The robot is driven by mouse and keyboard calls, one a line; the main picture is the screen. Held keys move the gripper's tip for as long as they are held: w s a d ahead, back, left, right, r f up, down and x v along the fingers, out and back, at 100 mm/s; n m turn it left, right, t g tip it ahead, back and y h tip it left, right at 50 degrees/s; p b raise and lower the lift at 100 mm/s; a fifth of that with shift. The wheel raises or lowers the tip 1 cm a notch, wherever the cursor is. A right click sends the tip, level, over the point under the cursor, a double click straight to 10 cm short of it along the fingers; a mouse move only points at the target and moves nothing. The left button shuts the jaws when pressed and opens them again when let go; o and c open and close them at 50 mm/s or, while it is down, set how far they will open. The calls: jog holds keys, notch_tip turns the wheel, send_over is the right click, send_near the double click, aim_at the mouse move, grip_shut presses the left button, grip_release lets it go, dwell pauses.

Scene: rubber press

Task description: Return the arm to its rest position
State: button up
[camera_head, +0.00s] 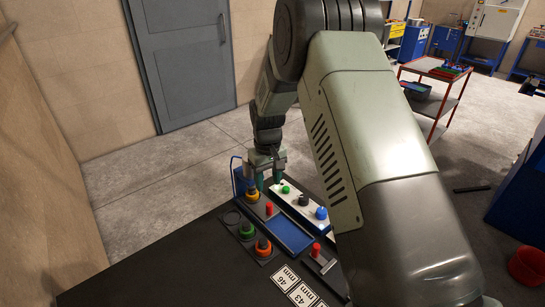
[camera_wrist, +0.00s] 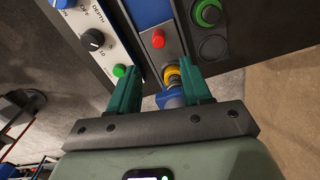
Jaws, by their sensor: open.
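My gripper (camera_head: 269,181) is at the far end of my arm, pointing down above the far edge of the dark table (camera_head: 150,277). In the wrist view, its two green fingers (camera_wrist: 157,80) are spread apart with nothing held between them. A yellow ring-like part (camera_head: 252,194) is below and close to the fingers; in the wrist view it shows between them (camera_wrist: 172,76), with a blue part just beyond. I cannot tell whether the fingers touch anything. My arm hides the right part of the table.
A white control panel (camera_wrist: 72,26) carries a green button (camera_head: 285,189), black knob (camera_head: 303,199) and blue button (camera_head: 321,212). Red buttons (camera_head: 269,208), a green ring (camera_head: 246,230) and an orange ring (camera_head: 263,246) stand nearby. A red cart (camera_head: 437,72) is behind right. Floor left is clear.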

jog(key=s+d+r+m+t, duration=0.1)
jog(key=s+d+r, duration=0.2)
jog(key=r, duration=0.5)
jog(key=s+d+r+m+t, duration=0.1)
jog(key=s+d+r, duration=0.25)
jog(key=r, duration=0.45)
jog(key=s+d+r+m+t, duration=0.1)
jog(key=s+d+r, duration=0.2)
jog(key=r, duration=0.5)
jog(key=s+d+r+m+t, duration=0.1)
jog(key=s+d+r, duration=0.1)
jog(key=s, duration=0.5)
jog(key=s+d+r+m, duration=0.1)
jog(key=s+d+r, duration=0.1)
jog(key=s, duration=0.6)
jog(key=s+d+r+m+t, duration=0.1)
jog(key=s+d+r, duration=0.1)
jog(key=s, duration=0.5)
jog(key=shift+s+d+r+t, duration=0.3)
jog(key=shift+s+d, duration=0.1)
jog(key=shift+d, duration=0.3)
